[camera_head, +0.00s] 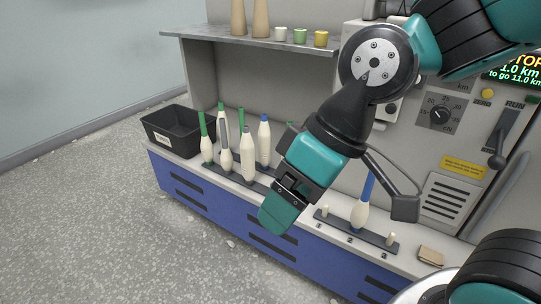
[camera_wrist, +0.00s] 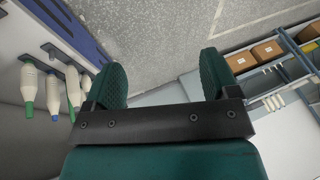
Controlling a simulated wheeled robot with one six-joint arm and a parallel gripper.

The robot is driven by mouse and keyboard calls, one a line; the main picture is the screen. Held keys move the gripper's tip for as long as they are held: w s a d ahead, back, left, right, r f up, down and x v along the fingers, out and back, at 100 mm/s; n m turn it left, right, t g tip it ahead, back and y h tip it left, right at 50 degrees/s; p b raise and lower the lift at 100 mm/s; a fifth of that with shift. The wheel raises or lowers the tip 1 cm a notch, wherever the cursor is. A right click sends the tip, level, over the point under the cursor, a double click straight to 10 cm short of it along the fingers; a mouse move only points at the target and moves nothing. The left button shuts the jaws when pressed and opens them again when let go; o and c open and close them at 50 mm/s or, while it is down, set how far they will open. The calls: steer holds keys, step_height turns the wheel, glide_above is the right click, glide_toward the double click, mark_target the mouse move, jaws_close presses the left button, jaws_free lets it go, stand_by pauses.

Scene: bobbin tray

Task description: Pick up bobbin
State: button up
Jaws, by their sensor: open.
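Several white bobbins with green, grey or blue tops stand upright in a dark rack (camera_head: 223,174) on the blue-fronted bench. One of them is a blue-topped bobbin (camera_head: 264,141) at the back right, and a pale grey-topped bobbin (camera_head: 248,156) stands in front. Another blue-topped bobbin (camera_head: 360,212) stands alone in a second rack to the right. My gripper (camera_head: 279,214) hangs in front of the bench, between the two racks, touching no bobbin. In the wrist view its two fingers (camera_wrist: 159,75) are spread with nothing between them. Several bobbins (camera_wrist: 52,88) show at left there.
A black bin (camera_head: 172,136) stands at the bench's left end. A shelf (camera_head: 245,40) above holds two tall cones and small coloured cups. A control panel with a lever (camera_head: 501,135) is at right. The floor in front is clear.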

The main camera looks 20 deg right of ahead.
steer(key=w+a+f+t+y+b, duration=0.25)
steer(key=w+f+b, duration=0.35)
steer(key=w+f, duration=0.3)
steer(key=m+t+h+b, duration=0.4)
steer(key=m+t+b, duration=0.1)
steer(key=t+b, duration=0.95)
glide_toward(250, 153)
steer(key=shift+h, duration=0.25)
steer(key=w+p, duration=0.2)
steer(key=p, duration=0.1)
steer(key=w+p, duration=0.2)
steer(key=p, duration=0.1)
steer(key=w+p, duration=0.2)
steer(key=p, duration=0.1)
steer(key=shift+w+a+r, duration=0.15)
steer(key=shift+w+a, duration=0.05)
steer(key=shift+a, duration=0.2)
steer(key=w+b, duration=0.1)
steer(key=w, duration=0.1)
steer(key=w+a+b, duration=0.1)
steer(key=w, duration=0.2)
steer(key=shift+w+a, duration=0.2)
steer(key=shift+w, duration=0.1)
steer(key=c, duration=1.1)
steer(key=shift+o, duration=0.2)
